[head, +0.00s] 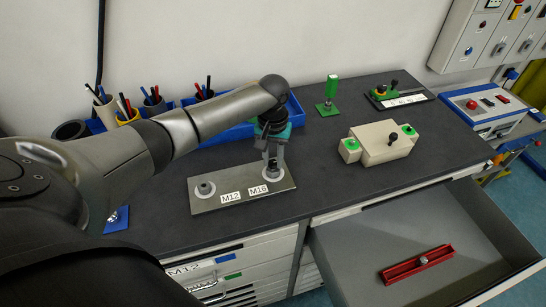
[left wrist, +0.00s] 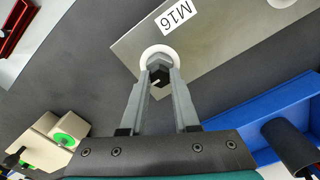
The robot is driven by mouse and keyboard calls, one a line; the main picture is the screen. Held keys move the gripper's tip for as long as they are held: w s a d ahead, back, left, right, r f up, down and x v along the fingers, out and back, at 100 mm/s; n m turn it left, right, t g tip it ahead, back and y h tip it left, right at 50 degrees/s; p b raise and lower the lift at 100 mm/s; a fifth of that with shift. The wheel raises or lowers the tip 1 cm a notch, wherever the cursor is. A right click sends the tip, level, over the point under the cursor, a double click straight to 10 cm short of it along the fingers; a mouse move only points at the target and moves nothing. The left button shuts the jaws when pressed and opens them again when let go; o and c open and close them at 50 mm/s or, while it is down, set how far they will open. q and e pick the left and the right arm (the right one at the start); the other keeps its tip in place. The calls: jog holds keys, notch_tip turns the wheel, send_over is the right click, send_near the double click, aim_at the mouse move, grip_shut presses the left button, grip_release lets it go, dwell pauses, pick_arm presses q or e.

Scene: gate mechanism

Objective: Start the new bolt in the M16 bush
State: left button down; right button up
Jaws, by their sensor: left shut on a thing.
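The metal plate (head: 232,185) lies on the dark bench and carries labels M12 and M16. The M16 bush (head: 266,176) is at its right end, with a pale ring around it. My left gripper (head: 271,161) points down over this bush. In the left wrist view its fingers (left wrist: 159,76) are shut on a dark hex-headed bolt (left wrist: 160,74). The bolt is in line with the M16 bush's white ring (left wrist: 149,52); its lower end is hidden, so I cannot tell whether it has entered. My right gripper is not in view.
The M12 bush (head: 204,188) stands at the plate's left end. Blue bins (head: 232,133) with pen cups are behind. An open drawer (head: 362,238) holds a red rack (head: 405,270).

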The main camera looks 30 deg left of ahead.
pick_arm(q)
jog(key=shift+f, duration=0.15)
dwell(0.8)
jog(key=c, duration=1.2)
grip_release()
grip_shut()
